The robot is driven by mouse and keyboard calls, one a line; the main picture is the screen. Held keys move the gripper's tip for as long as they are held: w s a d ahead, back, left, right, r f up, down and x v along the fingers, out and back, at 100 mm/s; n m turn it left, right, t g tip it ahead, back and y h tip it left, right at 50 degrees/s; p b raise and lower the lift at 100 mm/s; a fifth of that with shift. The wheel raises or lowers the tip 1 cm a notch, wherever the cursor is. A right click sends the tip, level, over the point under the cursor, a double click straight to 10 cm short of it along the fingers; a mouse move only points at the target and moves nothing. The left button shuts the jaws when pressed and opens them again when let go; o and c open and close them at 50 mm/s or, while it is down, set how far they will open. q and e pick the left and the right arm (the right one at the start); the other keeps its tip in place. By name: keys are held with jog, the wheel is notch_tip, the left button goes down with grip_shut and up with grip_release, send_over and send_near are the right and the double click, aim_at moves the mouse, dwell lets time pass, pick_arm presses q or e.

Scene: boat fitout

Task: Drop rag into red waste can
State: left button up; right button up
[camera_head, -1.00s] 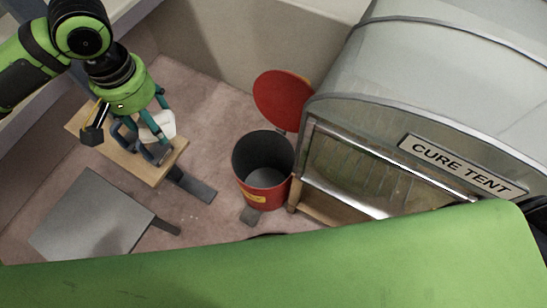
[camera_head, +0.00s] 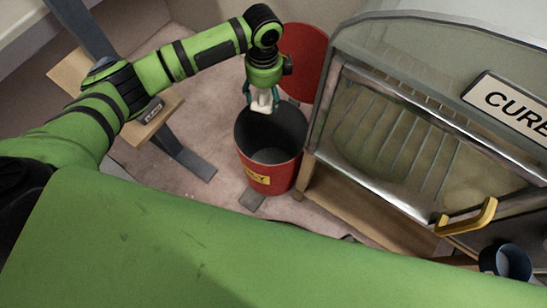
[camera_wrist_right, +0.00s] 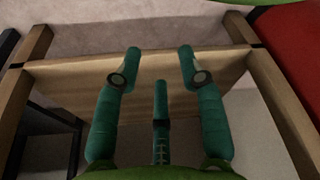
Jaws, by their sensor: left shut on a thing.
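The red waste can (camera_head: 268,178) stands on the floor in the middle of the head view, with its round red lid (camera_head: 304,58) raised behind it. Its dark inside looks empty. My left gripper (camera_head: 262,100) is shut on a small white rag (camera_head: 262,103), which hangs over the back part of the can's opening. In the right wrist view my right gripper (camera_wrist_right: 159,70) has its fingers spread and nothing between them. A wooden frame lies beyond those fingers.
The cure tent (camera_head: 400,130) with a clear front and yellow handle (camera_head: 468,217) stands right of the can. A wooden bench (camera_head: 165,115) is at the left, partly behind my left arm. A dark cup (camera_head: 507,262) sits at the lower right.

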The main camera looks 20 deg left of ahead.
pick_arm(q)
notch_tip(320, 180, down, 16)
jog(key=m+b, duration=0.5)
jog(key=b, duration=0.4)
jog(key=shift+d+m, duration=0.15)
jog(key=shift+m, duration=0.25)
pick_arm(e)
jog(key=w+a+r, duration=0.1)
jog(key=w+r, duration=0.4)
jog(key=r, duration=0.4)
pick_arm(q)
jog(key=shift+r, duration=0.1)
jog(key=o, duration=1.1)
jog(key=shift+s, duration=0.1)
pick_arm(e)
jog(key=shift+f, duration=0.1)
pick_arm(q)
notch_tip(320, 180, up, 12)
